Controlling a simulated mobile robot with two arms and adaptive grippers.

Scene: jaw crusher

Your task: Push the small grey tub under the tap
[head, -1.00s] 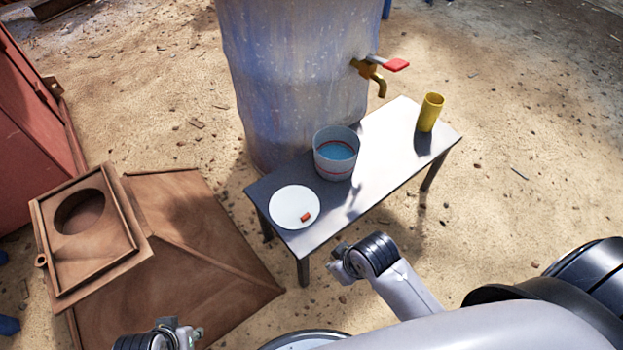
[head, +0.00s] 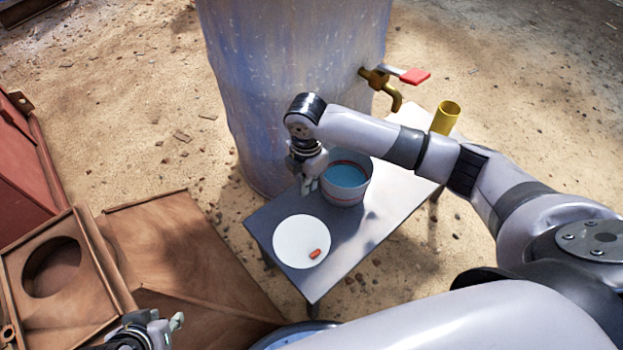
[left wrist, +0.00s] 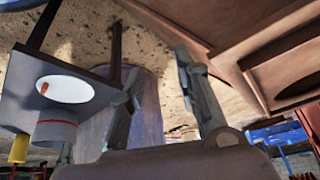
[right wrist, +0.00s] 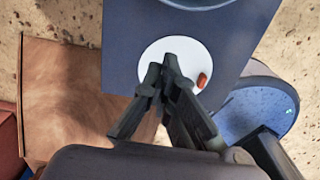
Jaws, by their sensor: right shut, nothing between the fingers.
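The small grey tub (head: 349,192) has a red band and blue water in it. It stands upright on the metal table, short of the brass tap (head: 395,95), which is to its upper right. The tub also shows in the left wrist view (left wrist: 57,132). My right gripper (head: 309,187) is shut and empty, pointing down close beside the tub's left side; I cannot tell if it touches. Its closed fingers show in the right wrist view (right wrist: 170,65). My left gripper (head: 176,322) is low at the left, away from the table; its fingers (left wrist: 155,75) are apart and empty.
The table (head: 358,240) also holds a white plate (head: 293,240) with a small orange-red piece (head: 315,253), and a yellow cup (head: 446,118). A blue barrel (head: 285,80) bears the tap and stands behind the table. Rusty metal (head: 190,250) lies at the left.

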